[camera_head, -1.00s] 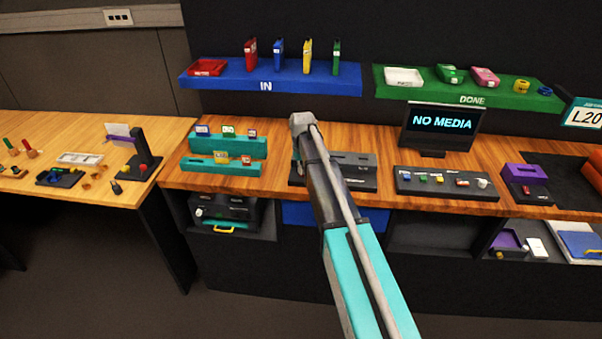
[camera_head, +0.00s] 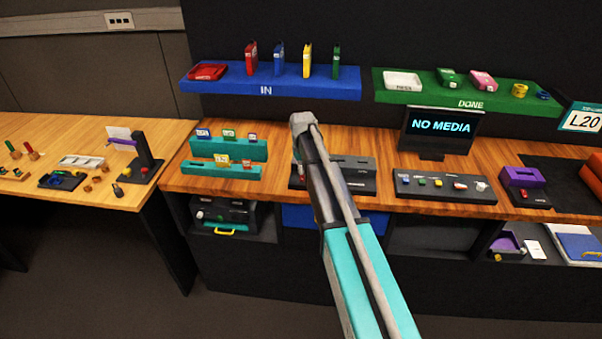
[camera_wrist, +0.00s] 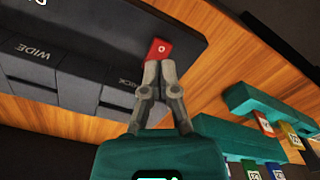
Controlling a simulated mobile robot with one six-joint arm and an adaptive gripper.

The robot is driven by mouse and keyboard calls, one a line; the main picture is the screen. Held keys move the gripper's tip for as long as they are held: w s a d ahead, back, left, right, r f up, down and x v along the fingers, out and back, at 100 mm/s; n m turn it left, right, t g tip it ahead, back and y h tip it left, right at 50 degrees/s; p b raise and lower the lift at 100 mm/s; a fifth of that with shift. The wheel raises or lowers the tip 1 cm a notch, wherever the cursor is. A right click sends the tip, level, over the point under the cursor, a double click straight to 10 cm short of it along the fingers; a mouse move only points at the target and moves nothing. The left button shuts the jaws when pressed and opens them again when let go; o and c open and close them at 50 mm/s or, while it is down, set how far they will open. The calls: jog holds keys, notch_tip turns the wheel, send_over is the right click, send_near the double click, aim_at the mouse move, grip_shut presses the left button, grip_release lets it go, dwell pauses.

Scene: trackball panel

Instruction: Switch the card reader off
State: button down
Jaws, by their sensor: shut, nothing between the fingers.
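The card reader is a long black box (camera_head: 355,164) on the wooden counter, partly hidden behind my arm in the head view. In the wrist view its dark body (camera_wrist: 70,75) shows slots, with one label reading WIDE. A red switch (camera_wrist: 161,49) with a small white round mark sits near its end. My gripper (camera_wrist: 159,66) is shut and empty, its fingertips together at the lower edge of the red switch. They touch it or are very close; I cannot tell which. In the head view the fingertips are hidden behind the arm.
Teal card racks (camera_head: 228,148) stand left of the reader. A black panel with coloured buttons (camera_head: 445,185) is to the right, below a screen (camera_head: 440,127) reading NO MEDIA. Blue (camera_head: 270,82) and green (camera_head: 465,92) shelves hang above the counter.

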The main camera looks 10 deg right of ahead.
aim_at(302, 178)
jog(key=shift+r+p, duration=2.25)
jog(key=shift+r, duration=0.2)
jog(key=s+m, duration=0.2)
jog(key=s, duration=2.7)
jog(key=shift+a, duration=0.15)
jog(key=shift+s, duration=0.1)
